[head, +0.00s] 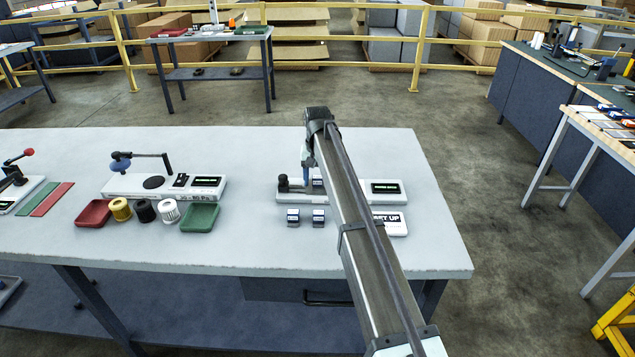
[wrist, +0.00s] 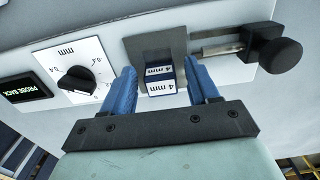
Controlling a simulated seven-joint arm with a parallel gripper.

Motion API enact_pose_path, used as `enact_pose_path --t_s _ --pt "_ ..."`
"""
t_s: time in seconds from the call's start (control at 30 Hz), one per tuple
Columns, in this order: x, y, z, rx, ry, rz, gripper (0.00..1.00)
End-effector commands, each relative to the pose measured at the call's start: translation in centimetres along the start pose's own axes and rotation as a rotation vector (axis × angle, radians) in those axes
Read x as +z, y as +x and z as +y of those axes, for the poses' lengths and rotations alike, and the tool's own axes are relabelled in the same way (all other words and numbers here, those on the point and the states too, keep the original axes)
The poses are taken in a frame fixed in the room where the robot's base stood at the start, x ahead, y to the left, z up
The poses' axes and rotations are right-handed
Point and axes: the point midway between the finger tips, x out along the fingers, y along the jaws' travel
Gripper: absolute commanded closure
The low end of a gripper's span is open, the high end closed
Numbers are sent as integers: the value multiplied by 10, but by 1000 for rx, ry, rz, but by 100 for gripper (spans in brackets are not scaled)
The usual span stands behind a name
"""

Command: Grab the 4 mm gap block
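The 4 mm gap block (wrist: 161,86) is a small white and dark blue block printed "4 mm". In the wrist view it sits on a grey plate (wrist: 150,46) on a pale instrument. My gripper (wrist: 162,70) is open, with one blue finger on each side of the block. A gap shows between each finger and the block, so I do not hold it. In the head view my gripper (head: 307,170) is lowered over the instrument (head: 345,197) at the right of the bench. My arm hides part of that instrument.
The instrument has a black plunger knob (wrist: 280,55), a dial (wrist: 76,80) and a "PROBE BACK" display (wrist: 26,88). Two more small blocks (head: 293,216) (head: 318,217) stand in front, left of a "SET UP" card (head: 390,222). A green tray (head: 200,218) lies further left.

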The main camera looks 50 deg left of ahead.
Motion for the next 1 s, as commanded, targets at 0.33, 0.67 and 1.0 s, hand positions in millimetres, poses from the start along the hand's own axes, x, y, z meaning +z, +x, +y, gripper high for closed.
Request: enact_pose_path --t_s 0.33,0.67,1.0 --pt "0 0 0 0 0 0 74" --pt "0 0 0 0 0 -1 100" --pt "0 -14 0 0 0 0 100"
